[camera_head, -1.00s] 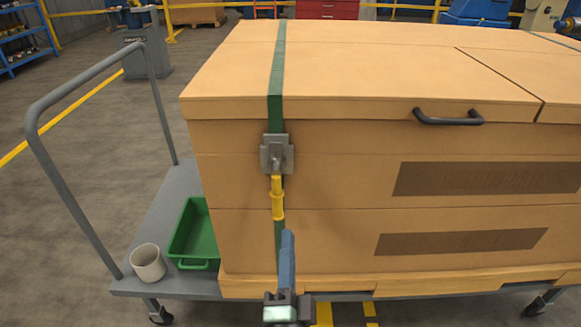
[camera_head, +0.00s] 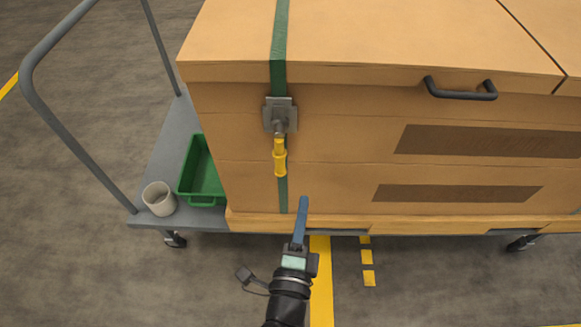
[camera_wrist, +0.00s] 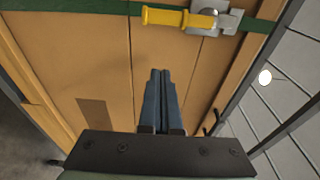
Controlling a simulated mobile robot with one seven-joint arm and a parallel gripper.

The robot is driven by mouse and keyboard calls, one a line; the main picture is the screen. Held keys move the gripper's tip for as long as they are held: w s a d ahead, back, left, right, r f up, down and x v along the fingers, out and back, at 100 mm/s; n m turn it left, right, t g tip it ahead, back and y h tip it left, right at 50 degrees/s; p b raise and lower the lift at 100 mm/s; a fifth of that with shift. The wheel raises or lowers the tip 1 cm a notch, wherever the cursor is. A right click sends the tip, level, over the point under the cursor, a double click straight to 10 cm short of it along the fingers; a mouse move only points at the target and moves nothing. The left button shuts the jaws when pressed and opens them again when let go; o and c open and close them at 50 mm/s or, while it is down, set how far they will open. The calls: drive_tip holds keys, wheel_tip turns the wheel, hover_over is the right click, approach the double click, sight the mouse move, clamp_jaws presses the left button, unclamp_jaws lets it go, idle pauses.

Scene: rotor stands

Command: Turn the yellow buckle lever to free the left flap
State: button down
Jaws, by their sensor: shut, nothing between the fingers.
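The yellow buckle lever (camera_head: 280,157) hangs straight down from a grey metal buckle (camera_head: 279,115) on the crate's front. A green strap (camera_head: 279,40) runs over the lid and down through the buckle. The left flap (camera_head: 340,45) lies flat on top under the strap. My gripper (camera_head: 303,200) is in front of the crate, below and slightly right of the lever, apart from it. Its blue fingers are shut and empty. In the wrist view the fingers (camera_wrist: 161,75) point toward the crate, with the yellow lever (camera_wrist: 178,18) and buckle (camera_wrist: 212,16) beyond their tips.
The wooden crate (camera_head: 340,130) stands on a grey cart with a tube handle (camera_head: 60,125) at left. A green bin (camera_head: 200,175) and a white cup (camera_head: 159,198) sit on the cart's left end. A black handle (camera_head: 460,92) is on the crate's upper right front. The floor in front is clear.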

drive_tip(key=w+d, duration=0.2)
drive_tip(key=w, duration=0.8)
drive_tip(key=shift+s+a+p, duration=0.25)
drive_tip(key=shift+a+p, duration=0.45)
drive_tip(key=shift+a, duration=0.45)
drive_tip(key=shift+s+a+p, duration=0.2)
drive_tip(key=shift+a+p, duration=0.45)
drive_tip(key=shift+a, duration=0.45)
drive_tip(key=shift+a+m, duration=0.6)
drive_tip(key=shift+m, duration=0.1)
drive_tip(key=a+r+m+y+p, duration=0.1)
drive_tip(key=a+r+m+p, duration=0.1)
drive_tip(key=m, duration=0.5)
drive_tip(key=a+r+m+g+y+p, duration=0.1)
drive_tip(key=a+r+m+p, duration=0.2)
drive_tip(key=a+m, duration=0.4)
drive_tip(key=shift+r+m+y+p, duration=0.3)
drive_tip(key=shift+p, duration=0.25)
